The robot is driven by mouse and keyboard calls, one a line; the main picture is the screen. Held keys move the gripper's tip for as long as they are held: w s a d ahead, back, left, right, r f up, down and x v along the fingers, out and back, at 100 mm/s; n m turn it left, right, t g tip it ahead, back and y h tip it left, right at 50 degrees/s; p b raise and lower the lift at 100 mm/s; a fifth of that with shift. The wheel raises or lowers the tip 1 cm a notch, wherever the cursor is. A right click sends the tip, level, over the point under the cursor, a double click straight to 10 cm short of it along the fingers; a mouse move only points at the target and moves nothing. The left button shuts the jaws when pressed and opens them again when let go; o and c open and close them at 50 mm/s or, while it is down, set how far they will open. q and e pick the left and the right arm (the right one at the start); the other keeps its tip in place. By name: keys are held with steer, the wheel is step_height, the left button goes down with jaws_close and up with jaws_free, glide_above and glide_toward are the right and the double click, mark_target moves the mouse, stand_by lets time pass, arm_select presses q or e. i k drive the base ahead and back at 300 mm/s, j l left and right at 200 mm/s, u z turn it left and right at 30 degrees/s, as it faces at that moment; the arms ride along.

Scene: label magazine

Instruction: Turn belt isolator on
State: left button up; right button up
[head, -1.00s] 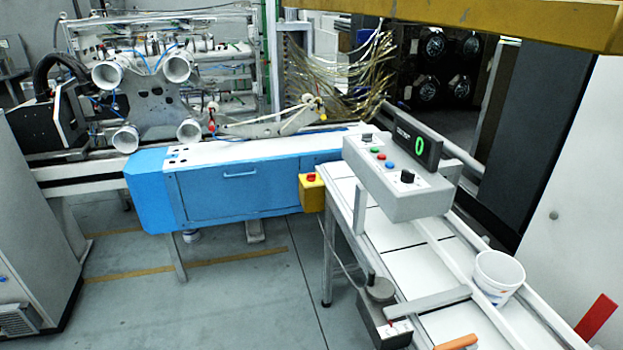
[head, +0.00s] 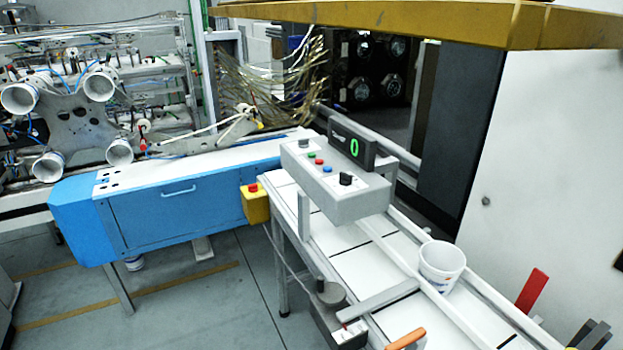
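A grey control box (head: 338,200) stands over the white conveyor. No readable label shows which control is the belt isolator. A black display (head: 352,147) behind the box reads a green 0. My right gripper (head: 591,329) shows only its dark fingertips at the bottom right corner, apart from each other with nothing seen between them. It is well away from the control box. My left gripper is out of view.
A yellow box with a red button (head: 255,203) sits at the conveyor's left end. A white cup (head: 441,266) stands on the conveyor. A red upright piece (head: 531,290) is at right. A yellow beam (head: 420,22) crosses overhead. The floor (head: 200,300) at left is open.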

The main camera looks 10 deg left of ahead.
mark_target(252, 188)
steer(key=i+j+z, duration=0.45)
steer(key=j, duration=0.3)
steer(key=j+z, duration=0.25)
steer(key=j, duration=0.15)
steer(key=i+j+z, duration=0.2)
steer(key=j, duration=0.25)
steer(key=j+z, duration=0.25)
steer(key=j, duration=0.2)
